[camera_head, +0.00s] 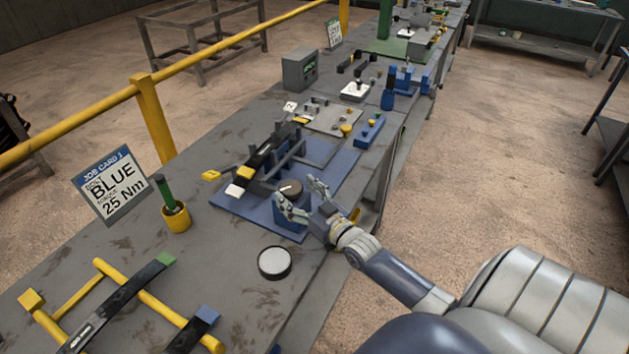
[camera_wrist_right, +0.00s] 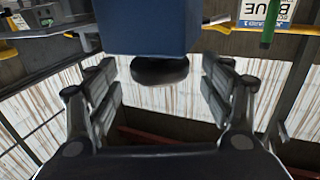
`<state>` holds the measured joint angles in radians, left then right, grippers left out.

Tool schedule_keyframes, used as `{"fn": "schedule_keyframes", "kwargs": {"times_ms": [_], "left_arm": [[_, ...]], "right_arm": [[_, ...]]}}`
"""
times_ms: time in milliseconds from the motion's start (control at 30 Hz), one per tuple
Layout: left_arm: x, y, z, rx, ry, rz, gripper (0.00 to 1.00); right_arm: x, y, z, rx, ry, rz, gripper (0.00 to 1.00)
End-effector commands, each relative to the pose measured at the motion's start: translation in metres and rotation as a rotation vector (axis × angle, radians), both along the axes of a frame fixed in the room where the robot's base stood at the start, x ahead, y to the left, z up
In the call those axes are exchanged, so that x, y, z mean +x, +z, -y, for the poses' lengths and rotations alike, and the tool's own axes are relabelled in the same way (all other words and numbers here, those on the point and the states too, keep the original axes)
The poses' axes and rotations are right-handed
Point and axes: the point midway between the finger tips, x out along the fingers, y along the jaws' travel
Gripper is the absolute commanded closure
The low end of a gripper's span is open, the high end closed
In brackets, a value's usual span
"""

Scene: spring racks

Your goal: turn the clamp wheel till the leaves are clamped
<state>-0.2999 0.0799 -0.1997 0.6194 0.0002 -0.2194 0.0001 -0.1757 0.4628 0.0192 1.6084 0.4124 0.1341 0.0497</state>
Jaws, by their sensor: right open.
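The clamp wheel (camera_head: 289,188) is a dark round knob with a pale mark, on top of a blue block (camera_head: 290,228) at the near right of a blue base plate (camera_head: 245,208). The dark leaves (camera_head: 262,153) lie on that plate among upright posts, behind the wheel. My right gripper (camera_head: 300,192) is open, its fingers on either side of the wheel. In the right wrist view, the dark wheel (camera_wrist_right: 160,70) sits between the spread fingers with a gap on each side, next to the blue block (camera_wrist_right: 150,25). My left gripper is not in view.
A round dark-rimmed pad (camera_head: 274,263) lies on the bench in front. A yellow cup (camera_head: 176,218) with a green-handled tool and a job card (camera_head: 112,187) reading BLUE 25 Nm stand left. A yellow rack (camera_head: 130,290) is near left; a grey box (camera_head: 299,69) stands farther back.

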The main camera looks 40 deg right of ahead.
Motion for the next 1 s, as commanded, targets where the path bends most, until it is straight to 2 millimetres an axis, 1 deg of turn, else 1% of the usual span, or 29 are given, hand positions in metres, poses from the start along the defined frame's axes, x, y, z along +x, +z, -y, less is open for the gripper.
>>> {"fn": "schedule_keyframes", "kwargs": {"times_ms": [33,200,300,433,533,633,1000], "left_arm": [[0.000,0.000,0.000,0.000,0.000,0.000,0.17],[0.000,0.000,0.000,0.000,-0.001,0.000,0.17],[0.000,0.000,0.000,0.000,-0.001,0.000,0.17],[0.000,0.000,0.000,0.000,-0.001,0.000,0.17],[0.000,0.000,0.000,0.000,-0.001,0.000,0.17],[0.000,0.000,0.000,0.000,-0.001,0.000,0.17],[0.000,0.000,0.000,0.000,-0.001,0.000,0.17]], "right_arm": [[-0.012,-0.002,0.000,0.000,0.000,-0.003,0.26],[-0.045,-0.002,0.000,0.001,0.000,-0.004,0.26],[-0.062,-0.001,0.000,0.001,0.000,-0.002,0.26],[-0.078,-0.001,0.000,0.002,0.000,-0.002,0.26],[-0.086,0.000,0.001,0.001,-0.001,0.000,0.26],[-0.089,0.000,0.001,0.001,0.000,0.001,0.26],[-0.089,0.000,-0.002,-0.016,0.007,-0.001,0.26]]}}
